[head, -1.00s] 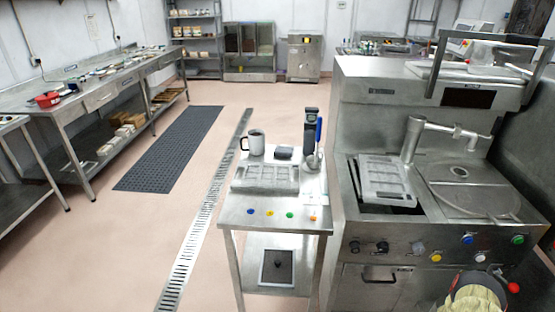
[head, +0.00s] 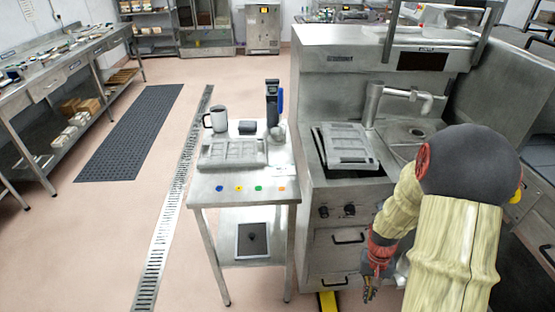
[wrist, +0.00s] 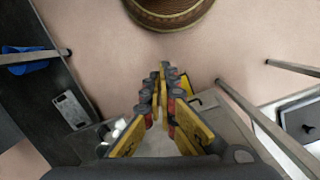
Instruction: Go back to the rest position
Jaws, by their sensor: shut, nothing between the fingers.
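My gripper (head: 370,289) hangs low at the end of my arm, in front of the steel machine's drawers in the head view. Its fingers point down toward the floor. In the wrist view the yellow and dark fingers (wrist: 163,82) lie close together, with nothing held between them. My arm's pale covered links and dark round joint fill the lower right of the head view and hide the right part of the machine front.
The steel machine (head: 352,240) stands close behind my gripper. Left of it is a small steel table (head: 222,188) with a mug (head: 216,119) and a mould plate (head: 232,152). A floor drain (head: 176,210) runs further left. Open floor (head: 90,245) lies left of the drain.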

